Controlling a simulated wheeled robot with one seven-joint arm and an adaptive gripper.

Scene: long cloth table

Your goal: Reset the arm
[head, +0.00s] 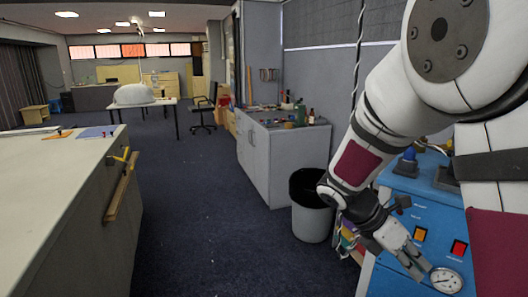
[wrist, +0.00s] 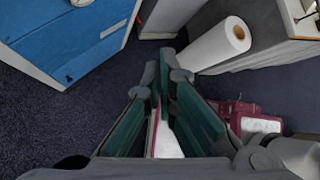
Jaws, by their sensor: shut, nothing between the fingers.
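My gripper (head: 418,268) hangs at the end of my folded arm at the right of the head view, pointing down to the right in front of a blue cabinet. In the wrist view my gripper (wrist: 165,72) shows its dark green fingers converging, shut with nothing between them. It hangs over the dark floor. The arm covers part of the cabinet and the background in the head view.
The blue cabinet (head: 426,218) with a gauge stands close by my gripper. A black-rimmed bin (head: 312,222) and a grey cupboard (head: 288,160) stand left of it. A long table (head: 45,185) lies at the left. Dark carpet between is clear. A white roll (wrist: 215,45) shows in the wrist view.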

